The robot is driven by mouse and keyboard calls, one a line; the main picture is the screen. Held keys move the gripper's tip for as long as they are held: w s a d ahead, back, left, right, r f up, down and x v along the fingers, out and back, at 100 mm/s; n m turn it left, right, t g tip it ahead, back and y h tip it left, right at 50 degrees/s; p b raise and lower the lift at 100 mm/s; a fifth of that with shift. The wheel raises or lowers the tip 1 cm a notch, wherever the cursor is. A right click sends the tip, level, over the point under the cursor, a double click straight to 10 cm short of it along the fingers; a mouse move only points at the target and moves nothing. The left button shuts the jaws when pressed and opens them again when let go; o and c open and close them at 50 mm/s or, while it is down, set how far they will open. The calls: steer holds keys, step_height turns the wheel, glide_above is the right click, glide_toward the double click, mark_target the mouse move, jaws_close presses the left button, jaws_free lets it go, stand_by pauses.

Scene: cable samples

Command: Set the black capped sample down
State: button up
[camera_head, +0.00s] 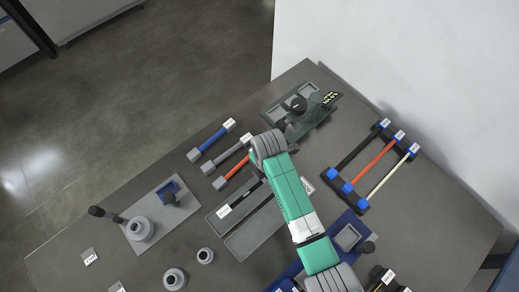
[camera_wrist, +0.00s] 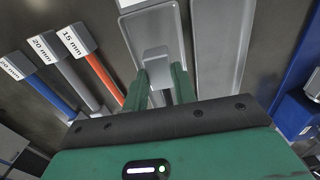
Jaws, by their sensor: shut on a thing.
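In the wrist view, the two green fingers of my gripper (camera_wrist: 160,85) are closed around a grey block-shaped end piece (camera_wrist: 156,58). It is over or in a light grey tray (camera_wrist: 178,20); whether it touches the tray floor I cannot tell. The rest of the held piece is hidden by the gripper body. In the head view, my arm covers the fingertips. A dark strip (camera_head: 243,199) shows beside the arm along the left grey tray (camera_head: 212,218); I cannot tell whether it is the sample's black cable or part of my gripper.
Blue (camera_head: 213,139), grey (camera_head: 228,154) and red (camera_head: 238,171) samples lie left of the trays. A second grey tray (camera_head: 256,232) lies alongside. A rack with blue-capped samples (camera_head: 376,164) stands right. A dark green fixture (camera_head: 318,112) stands behind. Grey round pieces (camera_head: 140,229) stand front left.

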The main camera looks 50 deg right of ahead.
steer(key=shift+f+b, duration=0.4)
steer(key=shift+f, duration=2)
steer(key=shift+f, duration=0.15)
steer(key=o, duration=0.8)
steer(key=shift+c, duration=0.2)
step_height(320, 180, up, 12)
steer(key=shift+r+p, duration=0.15)
steer(key=shift+p, duration=0.95)
